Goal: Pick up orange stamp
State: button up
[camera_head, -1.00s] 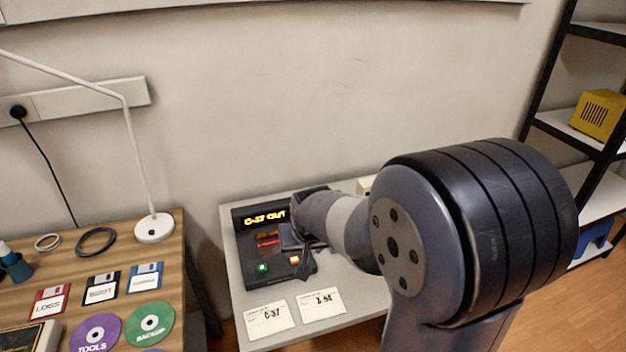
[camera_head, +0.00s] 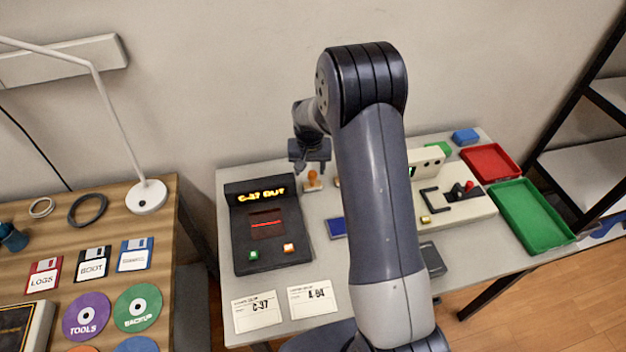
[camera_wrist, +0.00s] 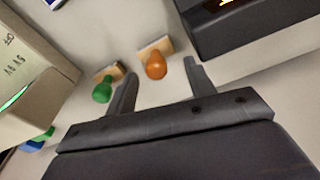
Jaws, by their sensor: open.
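The orange stamp (camera_wrist: 156,64) has a rounded orange handle on a pale wooden base. In the wrist view it stands just beyond and between my open fingertips, with nothing gripped. In the head view the orange stamp (camera_head: 312,180) stands on the grey table behind the black device, just below my gripper (camera_head: 310,160). My gripper (camera_wrist: 160,82) is open and empty in the wrist view. A green stamp (camera_wrist: 103,90) stands to the left of the orange one, close to my left finger.
The black display device (camera_head: 268,225) stands left of the stamps. A beige machine (camera_head: 450,200) with a lever stands to the right. A red tray (camera_head: 490,148) and a green tray (camera_head: 558,232) lie at the table's right end. Two cards (camera_head: 257,312) (camera_head: 313,298) lie at the front.

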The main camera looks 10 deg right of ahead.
aim_at(312, 173)
jog(key=shift+w+d+f+p, duration=0.2)
jog(key=shift+f+p, duration=0.1)
jog(key=shift+f, duration=0.65)
jog(key=shift+w+d+f+p, duration=0.15)
jog(key=shift+f+p, duration=0.1)
jog(key=shift+f, duration=0.65)
jog(key=shift+w+d+f+p, duration=0.2)
jog(key=shift+f+p, duration=0.1)
jog(key=shift+f, duration=0.65)
jog(key=shift+c, duration=0.2)
